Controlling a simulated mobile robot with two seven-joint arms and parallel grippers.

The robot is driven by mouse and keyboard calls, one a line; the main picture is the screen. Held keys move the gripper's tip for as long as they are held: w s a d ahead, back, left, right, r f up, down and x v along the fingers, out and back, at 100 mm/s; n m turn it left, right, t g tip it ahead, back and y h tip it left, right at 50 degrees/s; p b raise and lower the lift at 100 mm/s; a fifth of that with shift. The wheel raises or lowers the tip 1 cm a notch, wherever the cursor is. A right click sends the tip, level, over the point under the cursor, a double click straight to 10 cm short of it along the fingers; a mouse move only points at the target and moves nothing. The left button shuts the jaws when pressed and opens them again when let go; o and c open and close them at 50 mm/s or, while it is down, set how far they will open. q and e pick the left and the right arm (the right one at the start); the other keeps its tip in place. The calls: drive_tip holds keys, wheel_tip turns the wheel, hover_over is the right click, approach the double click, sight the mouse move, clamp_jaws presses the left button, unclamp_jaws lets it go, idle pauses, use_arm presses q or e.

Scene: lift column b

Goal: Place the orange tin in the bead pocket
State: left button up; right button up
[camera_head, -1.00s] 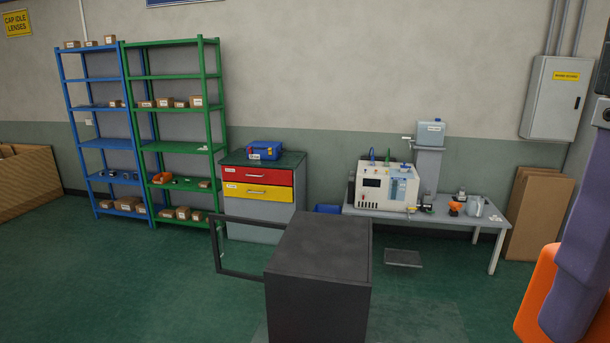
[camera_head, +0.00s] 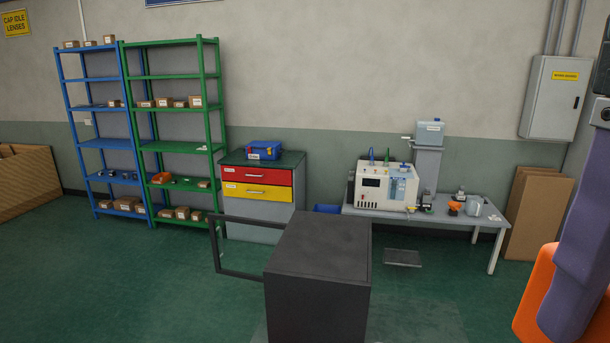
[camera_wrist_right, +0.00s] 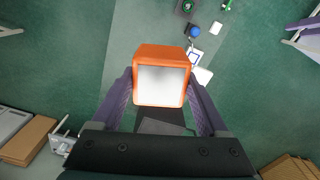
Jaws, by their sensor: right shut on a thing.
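The orange tin (camera_wrist_right: 160,52) sits between the two purple fingers of my right gripper (camera_wrist_right: 161,88) in the right wrist view. It is squarish, with an orange rim around a pale grey face. The fingers are shut on its sides. In the head view the tin (camera_head: 530,302) shows in part at the lower right edge, partly hidden behind a purple finger (camera_head: 585,255). My left gripper is in neither view. I cannot make out a bead pocket in these frames.
A dark grey box-shaped cabinet (camera_head: 320,245) with its frame-like door swung open stands in front. Behind are a blue shelf (camera_head: 103,143), a green shelf (camera_head: 175,110), a drawer unit (camera_head: 260,225) and a workbench (camera_head: 455,218) with equipment.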

idle(0.3)
use_arm(q)
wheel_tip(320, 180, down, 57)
drive_tip(key=b, duration=5.7)
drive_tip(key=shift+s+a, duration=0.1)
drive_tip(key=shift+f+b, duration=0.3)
use_arm(e)
drive_tip(key=shift+w+a+f+m, duration=0.55)
drive_tip(key=shift+a+f, duration=0.3)
drive_tip(key=shift+f, duration=12.25)
drive_tip(key=shift+w+a+f+m, duration=0.45)
drive_tip(key=shift+a+f, duration=0.35)
drive_tip(key=shift+f, duration=12.3)
drive_tip(key=shift+w+a+f+m, duration=0.55)
drive_tip(key=shift+a+f, duration=0.3)
drive_tip(key=shift+f, duration=12.25)
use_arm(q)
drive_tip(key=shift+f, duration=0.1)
use_arm(e)
drive_tip(key=shift+f, duration=0.1)
use_arm(q)
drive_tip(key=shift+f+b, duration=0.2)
drive_tip(key=shift+b, duration=0.1)
use_arm(e)
drive_tip(key=shift+f, duration=0.15)
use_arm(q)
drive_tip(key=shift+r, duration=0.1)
use_arm(e)
drive_tip(key=o, duration=1.4)
drive_tip(key=shift+s, duration=0.1)
